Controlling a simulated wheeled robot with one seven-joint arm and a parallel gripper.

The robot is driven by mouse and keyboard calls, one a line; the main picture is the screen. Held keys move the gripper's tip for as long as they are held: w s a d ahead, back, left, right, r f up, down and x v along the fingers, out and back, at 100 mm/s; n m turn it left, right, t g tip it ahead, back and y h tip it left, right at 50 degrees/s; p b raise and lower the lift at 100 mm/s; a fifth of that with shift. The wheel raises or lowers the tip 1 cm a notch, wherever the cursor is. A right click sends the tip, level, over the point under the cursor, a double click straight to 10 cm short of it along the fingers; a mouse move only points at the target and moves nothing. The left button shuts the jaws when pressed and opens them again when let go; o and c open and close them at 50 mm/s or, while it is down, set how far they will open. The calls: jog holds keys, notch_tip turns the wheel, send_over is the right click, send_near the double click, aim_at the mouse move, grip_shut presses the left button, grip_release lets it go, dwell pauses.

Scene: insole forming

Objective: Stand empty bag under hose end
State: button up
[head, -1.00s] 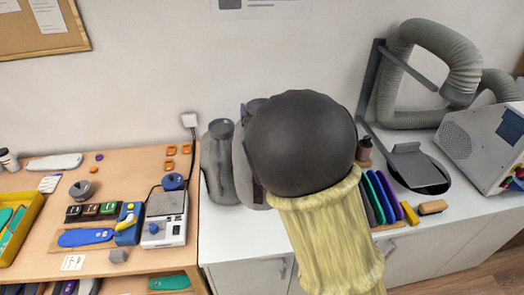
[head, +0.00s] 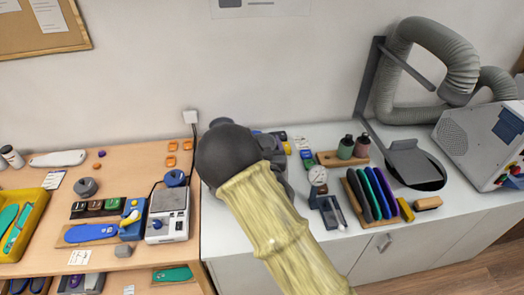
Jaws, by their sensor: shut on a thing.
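The ribbed grey hose (head: 468,60) arches at the back right, and its end (head: 458,98) points down beside the white machine. Below and left of it, a grey flat plate (head: 408,155) sits over a dark round base on the white counter. A grey bag-like shape (head: 284,178) shows only in part beside my dark round arm joint, at the counter's left end. A grey-purple rim (head: 221,122) peeks out above that joint. My gripper is hidden behind my arm, so its hold and the bag's pose cannot be seen.
On the counter (head: 232,250) stand a dial gauge (head: 318,177), two bottles (head: 346,147) on a wooden block, a rack of coloured insoles (head: 372,195) and a brush (head: 428,203). The white machine (head: 480,145) stands far right. A wooden bench (head: 120,165) adjoins on the left.

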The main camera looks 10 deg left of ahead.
jog(key=shift+s+a+r, duration=0.1)
jog(key=shift+s+r, duration=0.05)
jog(key=shift+s, duration=0.1)
jog(key=shift+w+d+f+p, duration=0.1)
jog(key=shift+d+f+p, duration=0.25)
jog(key=shift+f, duration=0.35)
jog(key=shift+a+f+p, duration=0.15)
jog(key=shift+f+p, duration=0.15)
jog(key=shift+f, duration=0.85)
jog(key=o, duration=1.6)
